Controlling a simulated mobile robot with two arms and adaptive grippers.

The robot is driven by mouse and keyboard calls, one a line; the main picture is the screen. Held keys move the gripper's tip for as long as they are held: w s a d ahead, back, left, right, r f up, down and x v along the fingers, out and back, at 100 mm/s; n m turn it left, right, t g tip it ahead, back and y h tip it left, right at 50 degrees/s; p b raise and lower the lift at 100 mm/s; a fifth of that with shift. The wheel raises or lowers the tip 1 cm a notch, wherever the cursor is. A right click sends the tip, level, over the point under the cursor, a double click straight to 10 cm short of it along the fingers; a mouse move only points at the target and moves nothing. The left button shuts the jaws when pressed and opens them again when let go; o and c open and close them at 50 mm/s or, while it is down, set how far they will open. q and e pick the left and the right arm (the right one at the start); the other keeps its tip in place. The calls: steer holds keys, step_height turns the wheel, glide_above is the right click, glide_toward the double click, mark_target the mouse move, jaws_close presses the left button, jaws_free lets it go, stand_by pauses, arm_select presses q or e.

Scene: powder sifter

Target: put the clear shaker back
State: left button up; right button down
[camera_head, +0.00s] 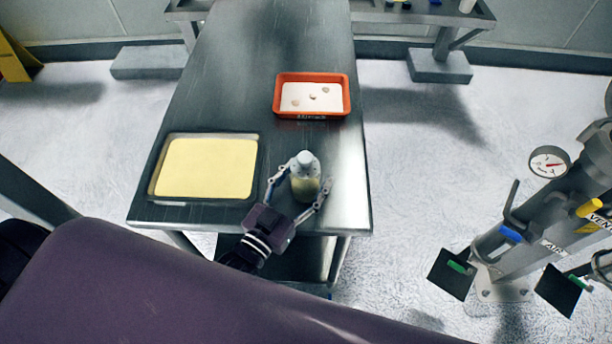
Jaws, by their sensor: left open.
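The clear shaker (305,180) stands upright near the front right corner of the metal table (262,60). It has a pale cap and looks partly filled with a yellowish content. My left gripper (303,189) is open, with one finger on each side of the shaker. I cannot tell whether the fingers touch it. The shaker's lower part is partly hidden by the gripper. My right gripper is not in view.
A dark tray of yellow powder (207,168) lies left of the shaker. An orange-red tray (312,115) with white powder and several small lumps sits behind it.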

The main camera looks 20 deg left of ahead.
arm_select(q)
steer(key=shift+s+r, duration=0.1)
steer(key=b+v, duration=0.2)
steer(key=v, duration=0.8)
steer(key=shift+s, duration=0.25)
steer(key=shift+s+a, duration=0.2)
steer(key=shift+s, duration=0.45)
